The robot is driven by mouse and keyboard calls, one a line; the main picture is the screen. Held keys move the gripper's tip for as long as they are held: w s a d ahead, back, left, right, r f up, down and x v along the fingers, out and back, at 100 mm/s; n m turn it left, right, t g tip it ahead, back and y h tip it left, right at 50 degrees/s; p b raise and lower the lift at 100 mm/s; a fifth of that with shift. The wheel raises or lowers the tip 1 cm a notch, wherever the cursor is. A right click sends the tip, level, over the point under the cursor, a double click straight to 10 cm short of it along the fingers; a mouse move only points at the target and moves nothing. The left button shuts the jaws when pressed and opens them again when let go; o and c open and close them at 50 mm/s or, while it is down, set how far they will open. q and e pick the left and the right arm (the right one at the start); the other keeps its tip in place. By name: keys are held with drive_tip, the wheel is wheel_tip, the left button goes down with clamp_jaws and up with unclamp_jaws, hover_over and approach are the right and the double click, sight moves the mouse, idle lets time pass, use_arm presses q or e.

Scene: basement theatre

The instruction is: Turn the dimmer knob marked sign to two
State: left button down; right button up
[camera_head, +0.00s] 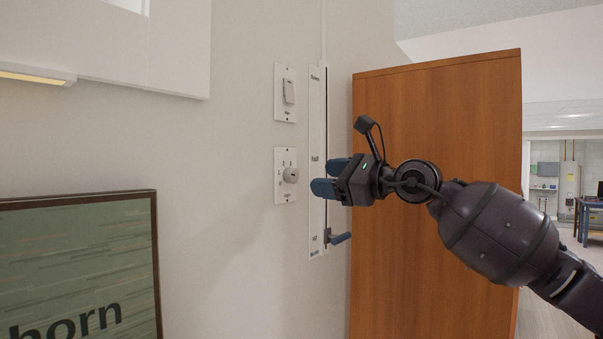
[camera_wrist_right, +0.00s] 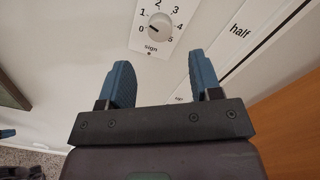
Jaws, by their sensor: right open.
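The dimmer knob (camera_head: 291,175) is a round grey-white knob on a white wall plate (camera_head: 280,196). In the right wrist view the knob (camera_wrist_right: 160,27) has numbers from 0 to 5 around it and the word "sign" below. A dark mark on its left side seems to face the 0 and 1 side. My right gripper (camera_head: 328,178) is open and empty, its blue fingers to the right of the knob and apart from it. In the right wrist view the gripper (camera_wrist_right: 160,62) has its fingers below the plate, spread wider than the knob. My left gripper is not in the head view.
A switch plate (camera_head: 285,112) is above the knob. A wooden panel (camera_head: 430,110) stands behind my right arm. A framed picture (camera_head: 80,270) is lower left.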

sight(296, 177)
drive_tip(key=p+x, duration=0.1)
drive_tip(key=x, duration=0.5)
drive_tip(key=shift+w+a+p, duration=0.2)
drive_tip(key=shift+w+p, duration=0.05)
drive_tip(key=shift+p, duration=0.1)
drive_tip(key=c, duration=0.9)
